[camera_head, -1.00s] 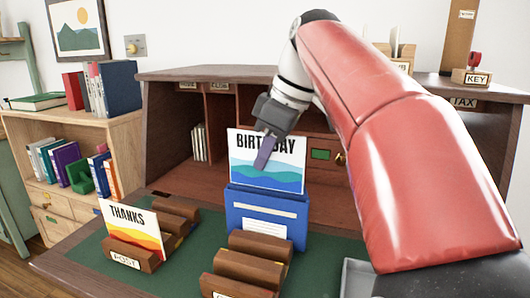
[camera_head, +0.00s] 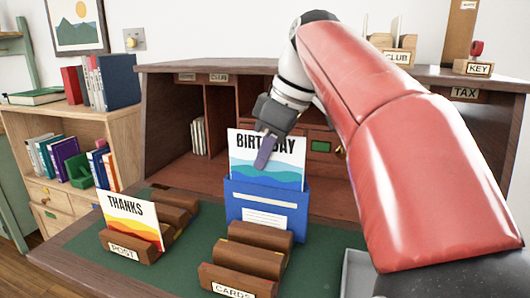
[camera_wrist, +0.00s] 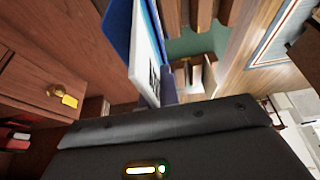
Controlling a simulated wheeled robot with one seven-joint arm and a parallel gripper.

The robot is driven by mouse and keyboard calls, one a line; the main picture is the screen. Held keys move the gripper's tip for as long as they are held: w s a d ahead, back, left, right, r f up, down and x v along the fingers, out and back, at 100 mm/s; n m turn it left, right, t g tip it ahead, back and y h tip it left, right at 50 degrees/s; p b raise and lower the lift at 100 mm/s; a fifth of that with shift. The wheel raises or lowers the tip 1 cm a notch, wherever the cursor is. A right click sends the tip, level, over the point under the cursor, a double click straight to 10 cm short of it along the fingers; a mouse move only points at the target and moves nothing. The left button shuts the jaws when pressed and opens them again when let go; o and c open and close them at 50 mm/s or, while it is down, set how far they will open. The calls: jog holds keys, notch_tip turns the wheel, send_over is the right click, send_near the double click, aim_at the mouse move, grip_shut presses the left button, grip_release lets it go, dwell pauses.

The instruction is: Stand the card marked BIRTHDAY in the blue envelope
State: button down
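The card marked BIRTHDAY (camera_head: 240,160) stands upright with its lower part inside the blue envelope (camera_head: 265,215); its wavy blue picture shows above the envelope's edge. The envelope stands upright on the green desk mat. My gripper (camera_head: 264,152) is shut on the card's upper part, with one finger across its face over some letters; the other finger is hidden behind the card. In the wrist view, the card (camera_wrist: 150,55) is seen edge-on beside the blue envelope (camera_wrist: 117,28).
Wooden card racks (camera_head: 250,257), one labelled CARDS, stand in front of the envelope. A THANKS card (camera_head: 130,220) stands in the POST rack (camera_head: 130,248) at left. Desk pigeonholes (camera_head: 215,125) rise behind. A grey tray (camera_head: 357,275) lies at right.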

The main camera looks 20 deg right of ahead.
jog(key=shift+f, duration=0.1)
dwell(0.3)
jog(key=shift+f+b, duration=1)
jog(key=shift+f, duration=0.3)
jog(key=c, duration=1.6)
grip_release()
notch_tip(320, 180, up, 4)
jog(key=p, duration=0.3)
jog(key=shift+f, duration=0.25)
jog(key=shift+r+p, duration=0.55)
jog(key=shift+r, duration=2.25)
